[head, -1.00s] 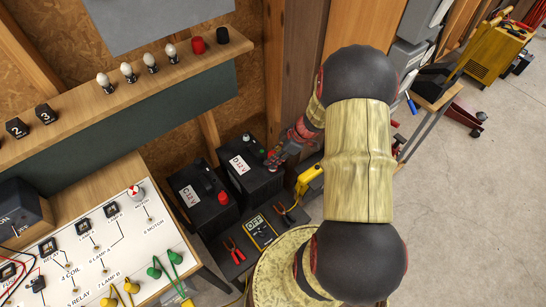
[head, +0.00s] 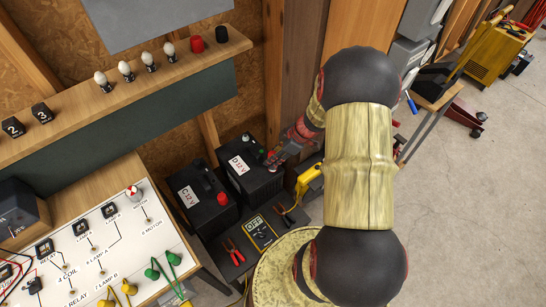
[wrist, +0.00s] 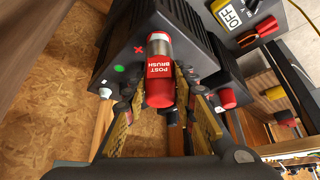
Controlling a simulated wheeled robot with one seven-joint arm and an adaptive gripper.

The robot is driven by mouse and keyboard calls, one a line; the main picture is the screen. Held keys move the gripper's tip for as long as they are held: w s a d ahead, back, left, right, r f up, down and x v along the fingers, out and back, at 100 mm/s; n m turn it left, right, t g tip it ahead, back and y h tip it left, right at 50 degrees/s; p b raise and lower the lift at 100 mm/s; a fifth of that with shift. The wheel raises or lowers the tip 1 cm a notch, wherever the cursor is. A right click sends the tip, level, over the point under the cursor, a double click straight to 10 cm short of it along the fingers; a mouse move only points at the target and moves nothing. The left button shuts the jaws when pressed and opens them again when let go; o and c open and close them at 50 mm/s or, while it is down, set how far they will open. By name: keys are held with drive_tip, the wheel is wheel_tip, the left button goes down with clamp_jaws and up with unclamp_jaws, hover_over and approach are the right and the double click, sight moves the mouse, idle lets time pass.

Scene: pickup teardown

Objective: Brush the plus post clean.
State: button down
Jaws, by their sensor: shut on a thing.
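The black battery marked D 12V (head: 262,182) stands against the wall in the head view. My gripper (head: 274,158) is at its right side, near the top. In the wrist view my gripper (wrist: 160,98) is shut on the red post brush (wrist: 160,88), whose silver end (wrist: 159,42) points at the battery top beside a red plus mark (wrist: 139,50). The plus post itself is hidden behind the brush, so I cannot tell whether the brush is around it. A pale post (head: 246,137) shows at the battery's far side.
Battery C 12V (head: 190,213) with a red cap (head: 222,198) stands to the left. A yellow tool (head: 308,180) is close to my gripper on the right. The labelled bench panel (head: 105,250) is at left.

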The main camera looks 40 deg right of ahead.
drive_tip(key=shift+f+b, duration=0.9)
drive_tip(key=shift+b, duration=0.25)
idle(0.4)
drive_tip(key=shift+f+n+b, duration=0.15)
drive_tip(key=shift+n+b, duration=0.35)
drive_tip(key=shift+b, duration=0.15)
drive_tip(key=n+g+y+b, duration=0.1)
drive_tip(key=n+b, duration=0.1)
drive_tip(key=shift+f+n, duration=0.1)
drive_tip(key=shift+n, duration=0.2)
drive_tip(key=shift+s+a+r+n+g+y+b, duration=0.15)
drive_tip(key=shift+r+n+g+b, duration=0.1)
drive_tip(key=shift+n, duration=0.15)
drive_tip(key=shift+a+r+n+g+y+b, duration=0.15)
drive_tip(key=shift+n+g+b, duration=0.1)
drive_tip(key=shift+n, duration=0.15)
drive_tip(key=shift+d+r, duration=0.15)
drive_tip(key=shift+r, duration=0.05)
